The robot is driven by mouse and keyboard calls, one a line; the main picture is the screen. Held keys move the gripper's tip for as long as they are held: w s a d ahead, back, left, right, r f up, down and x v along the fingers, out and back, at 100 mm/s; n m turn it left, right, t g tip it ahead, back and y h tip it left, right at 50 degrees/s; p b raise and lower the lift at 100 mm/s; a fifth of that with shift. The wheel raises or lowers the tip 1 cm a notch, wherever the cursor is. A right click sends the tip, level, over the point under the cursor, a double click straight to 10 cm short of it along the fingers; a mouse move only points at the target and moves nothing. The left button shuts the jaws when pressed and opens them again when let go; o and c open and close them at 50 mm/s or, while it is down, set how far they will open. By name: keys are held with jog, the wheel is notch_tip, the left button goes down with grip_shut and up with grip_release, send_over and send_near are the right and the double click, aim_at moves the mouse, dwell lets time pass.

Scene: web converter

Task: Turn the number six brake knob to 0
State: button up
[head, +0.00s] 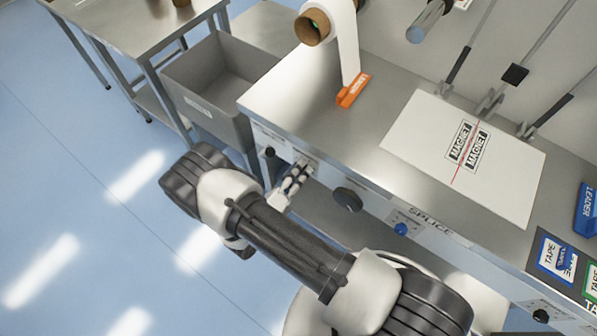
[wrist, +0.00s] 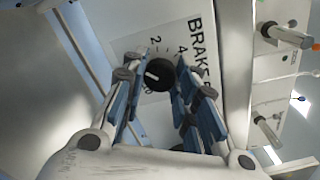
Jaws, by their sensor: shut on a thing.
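The brake knob (wrist: 160,74) is a round black knob with a short white mark, on a pale plate (wrist: 200,55) printed BRAKE with a dial; 2, 4 and a 0 show. The white mark points to the picture's left, roughly between the 2 and the 0; its exact reading is unclear. My gripper (wrist: 154,76) has its blue-padded fingers on either side of the knob, shut on it. In the head view my gripper (head: 293,180) is at the table's front panel, and its fingers hide the knob. No number six label is readable.
A grey bin (head: 215,75) stands at left; blue floor is clear.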

dwell(0.4)
jog(key=o, duration=1)
jog(key=shift+o, duration=0.2)
jog(key=v, duration=1.2)
